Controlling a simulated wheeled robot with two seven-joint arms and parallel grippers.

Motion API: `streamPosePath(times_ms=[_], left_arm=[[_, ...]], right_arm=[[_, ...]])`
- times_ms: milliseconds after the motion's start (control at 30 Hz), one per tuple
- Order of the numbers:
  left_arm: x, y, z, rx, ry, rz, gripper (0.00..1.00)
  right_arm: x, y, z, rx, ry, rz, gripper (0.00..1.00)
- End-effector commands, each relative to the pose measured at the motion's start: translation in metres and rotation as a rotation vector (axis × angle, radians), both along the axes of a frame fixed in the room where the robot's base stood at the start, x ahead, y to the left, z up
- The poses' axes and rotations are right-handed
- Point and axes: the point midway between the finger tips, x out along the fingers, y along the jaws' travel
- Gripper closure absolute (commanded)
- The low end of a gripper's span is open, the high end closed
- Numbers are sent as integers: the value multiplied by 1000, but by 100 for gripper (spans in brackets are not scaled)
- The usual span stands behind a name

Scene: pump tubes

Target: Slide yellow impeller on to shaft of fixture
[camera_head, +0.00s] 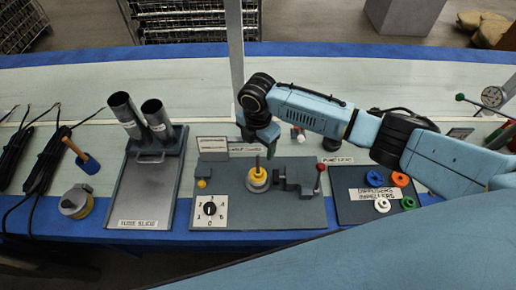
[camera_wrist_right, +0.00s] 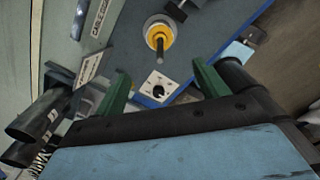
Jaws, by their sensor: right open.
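The yellow impeller (camera_head: 258,179) sits on a pale round seat on the fixture (camera_head: 300,213), with the upright shaft (camera_head: 258,162) standing up from its middle. In the right wrist view the yellow impeller (camera_wrist_right: 159,37) surrounds the base of the grey shaft (camera_wrist_right: 160,48). My right gripper (camera_head: 262,143) is above and just behind the shaft. In the right wrist view its green fingers (camera_wrist_right: 160,70) are apart with nothing between them, and the impeller lies beyond their tips. My left gripper is not in view.
A dial plate (camera_head: 210,210) and a red-knobbed lever (camera_head: 320,168) flank the impeller. A mat (camera_head: 348,212) with blue, orange, white and green impellers lies to the right. Two metal tubes (camera_head: 142,120) stand in a holder to the left.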

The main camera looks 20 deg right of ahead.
Motion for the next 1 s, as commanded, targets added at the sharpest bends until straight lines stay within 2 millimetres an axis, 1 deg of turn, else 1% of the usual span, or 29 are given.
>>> streamPosePath(times_ms=[33,200,300,400,600,1000], left_arm=[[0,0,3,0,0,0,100],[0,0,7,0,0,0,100],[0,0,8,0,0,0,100],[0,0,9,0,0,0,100],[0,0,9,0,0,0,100],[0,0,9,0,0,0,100]], right_arm=[[1,-1,15,0,-5,0,27],[1,0,53,0,-4,0,27],[0,-1,71,-1,-3,1,27],[1,0,84,0,-2,-1,27],[0,0,93,-1,1,0,27],[0,0,93,0,0,-1,27]])
